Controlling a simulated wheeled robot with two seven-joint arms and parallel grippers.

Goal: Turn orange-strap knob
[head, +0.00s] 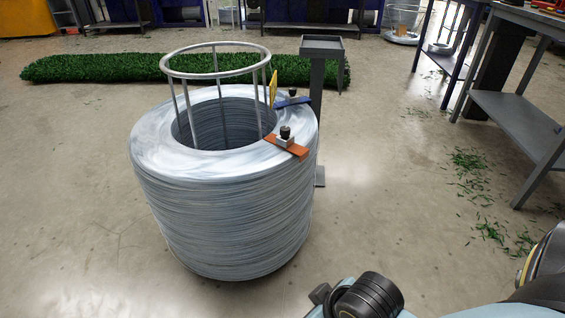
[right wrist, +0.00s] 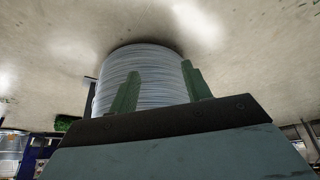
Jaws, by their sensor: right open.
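A large coil of grey wire (head: 225,225) stands upright on the floor in the head view. An orange strap (head: 296,149) lies over its top right rim, with a dark knob (head: 285,131) on a small metal block above it. My right gripper (right wrist: 160,88) is open and empty in the right wrist view. Its two green fingers are apart and point towards the coil (right wrist: 145,66), which lies beyond them; the orange strap and knob do not show there. My right arm shows at the bottom right of the head view. My left gripper is not in view.
A blue strap (head: 292,101) with another knob sits behind the orange one. A metal ring frame (head: 215,60) rises from the coil's middle. A grey post (head: 316,100) stands close behind the coil. A grey workbench (head: 510,110) is at right; the floor between is mostly clear.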

